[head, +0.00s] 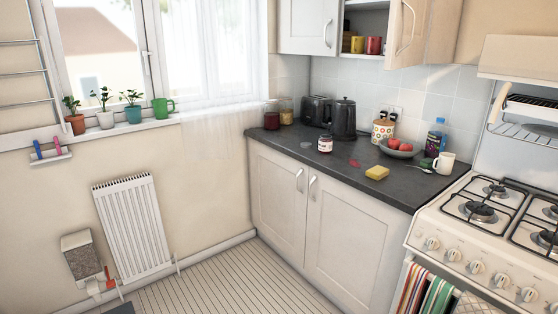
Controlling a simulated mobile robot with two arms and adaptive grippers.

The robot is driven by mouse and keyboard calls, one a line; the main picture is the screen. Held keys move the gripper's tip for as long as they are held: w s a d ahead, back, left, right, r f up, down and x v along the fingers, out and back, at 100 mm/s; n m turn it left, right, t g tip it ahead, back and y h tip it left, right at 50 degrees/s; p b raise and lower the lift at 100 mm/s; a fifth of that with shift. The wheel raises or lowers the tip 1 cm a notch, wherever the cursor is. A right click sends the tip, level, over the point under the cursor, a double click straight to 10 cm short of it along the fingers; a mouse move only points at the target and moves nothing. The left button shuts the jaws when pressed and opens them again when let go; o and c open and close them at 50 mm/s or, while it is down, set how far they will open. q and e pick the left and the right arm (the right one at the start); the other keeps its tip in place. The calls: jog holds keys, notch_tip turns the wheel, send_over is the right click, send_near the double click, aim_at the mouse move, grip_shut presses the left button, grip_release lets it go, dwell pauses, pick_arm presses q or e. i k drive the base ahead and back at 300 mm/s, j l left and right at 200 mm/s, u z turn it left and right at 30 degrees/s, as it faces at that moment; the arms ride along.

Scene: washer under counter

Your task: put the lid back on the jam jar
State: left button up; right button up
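A small jar with a white label and dark red contents, which looks like the jam jar (325,146), stands upright near the front edge of the dark counter (400,187). Whether its top is open is too small to tell. A flat, pale grey round thing (306,145) lies on the counter just left of the jar; it may be the lid, but I cannot be sure. A flat red patch (354,163) lies right of the jar; I cannot tell if it is a lid or a smear. Neither of my grippers is in view.
A yellow sponge (377,173) lies near the front edge. Behind are a toaster (315,110), a dark kettle (344,119), a patterned canister (383,132) and a fruit bowl (398,150). A white mug (444,163) stands beside the stove (481,222). An upper cupboard door (408,30) hangs open.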

aim_at(326, 144)
jog(key=i, duration=3.25)
jog(key=u, duration=0.45)
